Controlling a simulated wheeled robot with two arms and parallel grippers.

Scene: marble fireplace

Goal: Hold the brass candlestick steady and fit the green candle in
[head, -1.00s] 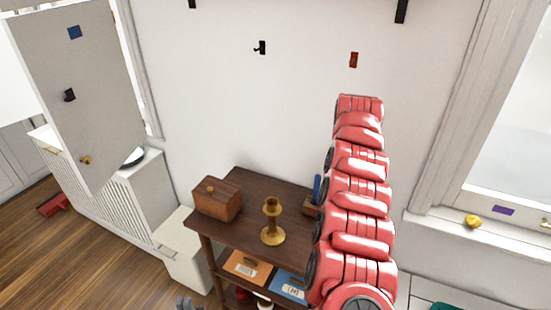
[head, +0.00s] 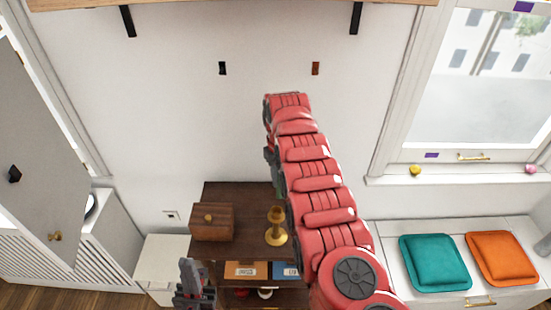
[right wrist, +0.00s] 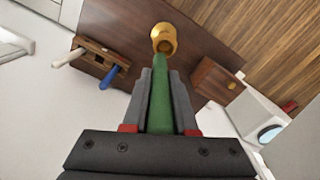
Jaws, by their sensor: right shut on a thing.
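The brass candlestick (head: 277,228) stands upright on the dark wooden shelf unit's top (head: 235,190). In the right wrist view the candlestick (right wrist: 164,38) is beyond my fingertips. My right gripper (right wrist: 160,90) is shut on the green candle (right wrist: 158,105), whose far end overlaps the candlestick's near edge in that view. I cannot tell whether they touch. In the head view my red right arm hides most of that gripper and the candle. My left gripper (head: 190,280) is low, left of the candlestick and apart from it; its jaw opening is unclear.
A wooden box (head: 212,222) stands left of the candlestick. A wooden rack (right wrist: 103,62) with white and blue handles is by the wall. Orange and blue items lie on the lower shelf. A bench with teal (head: 435,262) and orange (head: 502,257) cushions stands right.

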